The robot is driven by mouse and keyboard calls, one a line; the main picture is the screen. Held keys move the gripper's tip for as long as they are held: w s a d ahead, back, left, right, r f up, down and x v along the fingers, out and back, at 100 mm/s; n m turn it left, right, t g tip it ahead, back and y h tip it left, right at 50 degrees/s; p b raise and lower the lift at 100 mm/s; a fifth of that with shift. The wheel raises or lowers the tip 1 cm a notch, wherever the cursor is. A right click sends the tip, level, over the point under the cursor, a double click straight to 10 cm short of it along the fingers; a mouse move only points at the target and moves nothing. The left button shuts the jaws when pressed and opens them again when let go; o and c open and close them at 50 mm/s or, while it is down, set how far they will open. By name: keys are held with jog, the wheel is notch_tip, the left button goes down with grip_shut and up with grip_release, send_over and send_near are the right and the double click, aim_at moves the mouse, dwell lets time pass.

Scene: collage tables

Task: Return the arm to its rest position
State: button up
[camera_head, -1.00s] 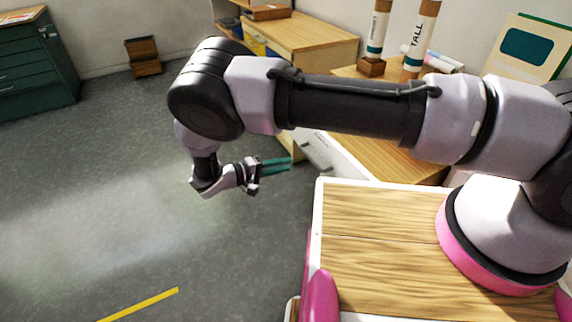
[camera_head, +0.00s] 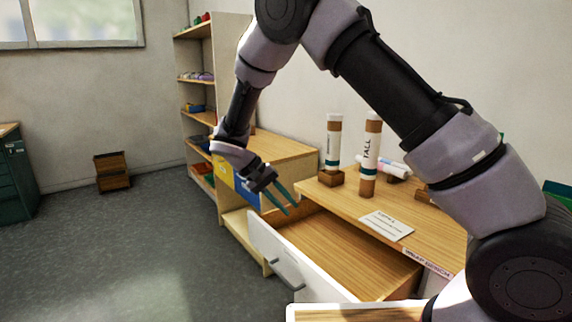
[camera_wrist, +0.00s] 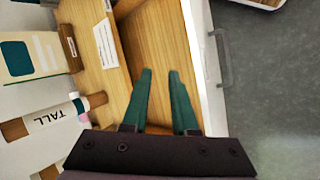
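My gripper (camera_head: 284,200) hangs in the air above the far end of an open drawer (camera_head: 340,250) in the head view. Its two green fingers point down and to the right. In the wrist view my gripper (camera_wrist: 160,90) shows its fingers apart, with nothing between them but the drawer's wooden floor behind. My arm is raised and bent, reaching across from the right of the head view.
The drawer's white front (camera_head: 290,262) juts out from the wooden table (camera_head: 330,195). On the table stand a tube marked TALL (camera_head: 370,150), another tube (camera_head: 333,145) in a wooden block, and a card (camera_head: 387,225). Shelves (camera_head: 200,110) stand behind. Open floor lies left.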

jog(key=s+d+r+m+t+y, duration=0.15)
jog(key=s+d+r+y, duration=0.3)
jog(key=d+r, duration=0.7)
jog(key=s+d+r+m+t+y, duration=0.1)
jog(key=s+d+r+m+y, duration=0.2)
jog(key=d+r+y, duration=0.75)
jog(key=s+d+r+m+t+h, duration=0.1)
jog(key=s+d+r+t+h, duration=0.1)
jog(key=s+r+t+h, duration=0.2)
jog(key=s+r+h, duration=0.1)
jog(key=s+r, duration=0.2)
jog(key=s, duration=0.2)
jog(key=shift+d+r+m, duration=0.3)
jog(key=shift+d+m, duration=0.05)
jog(key=shift+d, duration=0.05)
jog(key=shift+d+t, duration=0.1)
jog(key=shift+t, duration=0.15)
